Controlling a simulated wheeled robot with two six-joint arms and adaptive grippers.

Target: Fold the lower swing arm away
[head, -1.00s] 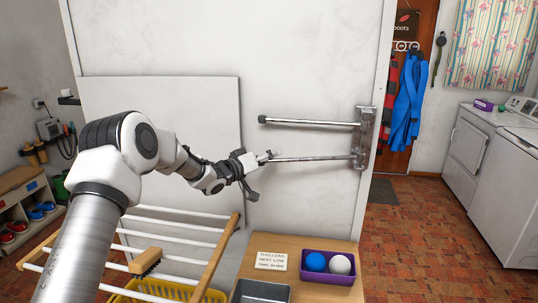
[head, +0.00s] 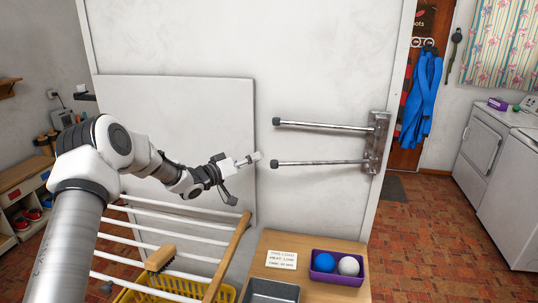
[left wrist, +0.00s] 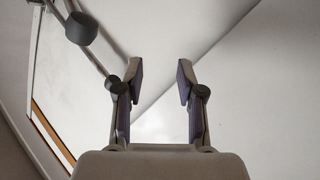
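The lower swing arm (head: 322,163) is a metal rod with a dark end cap, reaching left from a wall bracket (head: 377,143). The upper swing arm (head: 325,126) sticks out above it from the same bracket. My left gripper (head: 255,159) is just left of the lower arm's cap, apart from it in the head view. In the left wrist view its fingers (left wrist: 161,82) are spread with nothing between them. A dark-capped rod (left wrist: 81,28) shows at upper left there, with another rod beside it; I cannot tell which is which. My right gripper is not in view.
Below stand a wooden-ended drying rack (head: 232,250), a yellow basket (head: 150,293) and a wooden bench (head: 325,248). The bench holds a sign card (head: 281,260), a grey tub (head: 270,290) and a purple box (head: 340,281) with two balls. The wall around the swing arms is clear.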

